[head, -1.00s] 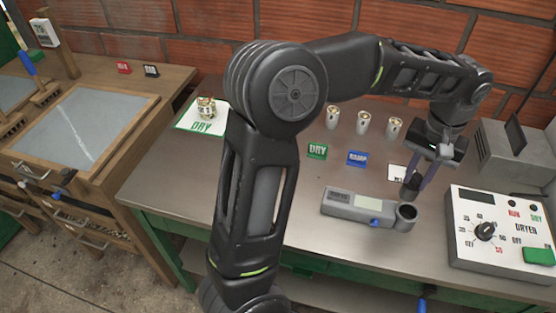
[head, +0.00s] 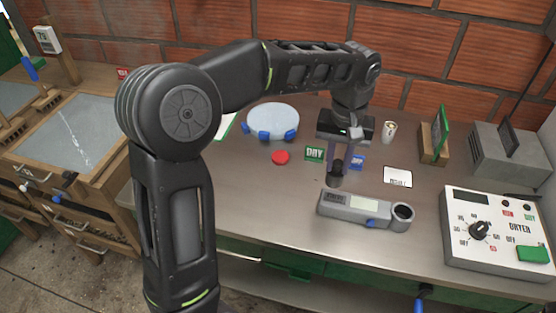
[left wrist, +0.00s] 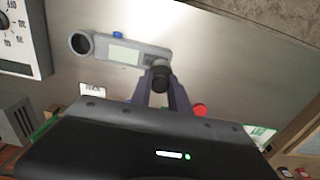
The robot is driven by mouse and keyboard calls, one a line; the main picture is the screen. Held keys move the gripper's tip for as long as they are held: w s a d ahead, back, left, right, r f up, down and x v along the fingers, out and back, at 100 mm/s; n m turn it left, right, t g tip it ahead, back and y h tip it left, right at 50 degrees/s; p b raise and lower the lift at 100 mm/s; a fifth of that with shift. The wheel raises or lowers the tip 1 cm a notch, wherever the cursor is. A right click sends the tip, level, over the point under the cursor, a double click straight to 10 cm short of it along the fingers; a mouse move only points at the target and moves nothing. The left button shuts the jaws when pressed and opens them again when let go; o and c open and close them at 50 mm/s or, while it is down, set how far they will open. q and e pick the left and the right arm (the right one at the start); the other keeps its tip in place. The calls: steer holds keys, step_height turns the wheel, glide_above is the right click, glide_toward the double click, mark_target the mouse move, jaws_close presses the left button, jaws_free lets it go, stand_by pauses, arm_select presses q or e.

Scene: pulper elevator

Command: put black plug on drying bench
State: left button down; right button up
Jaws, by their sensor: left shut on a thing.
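My left gripper (head: 336,172) is shut on a small black plug (head: 337,166), held upright and pointing down over the steel-topped bench (head: 280,200). The plug is just behind the left end of the grey meter (head: 352,208). In the left wrist view the black plug (left wrist: 161,79) sits between the purple-grey fingertips (left wrist: 160,84), overlapping the end of the meter in the picture. I cannot tell whether the plug's lower end touches the bench top. The meter's round cup (head: 402,213) is open at its right end. My right gripper is not in view.
A red disc (head: 281,157), a round pale dish with blue clips (head: 272,120), and green DRY (head: 314,154) and blue (head: 357,162) cards are nearby. A white card (head: 397,176) and dryer panel (head: 500,235) are right. Bare steel lies left of the meter.

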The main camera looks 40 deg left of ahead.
arm_select(q)
steer(key=shift+s+a+f+n, duration=0.15)
steer(key=shift+a+n, duration=0.25)
steer(key=shift+n, duration=0.1)
arm_select(e)
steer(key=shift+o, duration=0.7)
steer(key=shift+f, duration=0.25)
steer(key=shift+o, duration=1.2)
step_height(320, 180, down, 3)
steer(key=b, duration=0.3)
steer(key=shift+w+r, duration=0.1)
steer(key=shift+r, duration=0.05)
arm_select(q)
steer(key=s+a+n, duration=0.2)
steer(key=a+n, duration=0.1)
steer(key=n, duration=0.4)
steer(key=s+a+n+b, duration=0.1)
steer(key=s+a+n, duration=0.1)
steer(key=a+n, duration=0.2)
steer(key=s+a+f+n+b, duration=0.1)
steer(key=s+a+n, duration=0.2)
steer(key=n, duration=0.7)
steer(key=shift+a, duration=0.35)
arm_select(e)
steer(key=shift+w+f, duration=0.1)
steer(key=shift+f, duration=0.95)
arm_select(q)
steer(key=shift+s, duration=0.1)
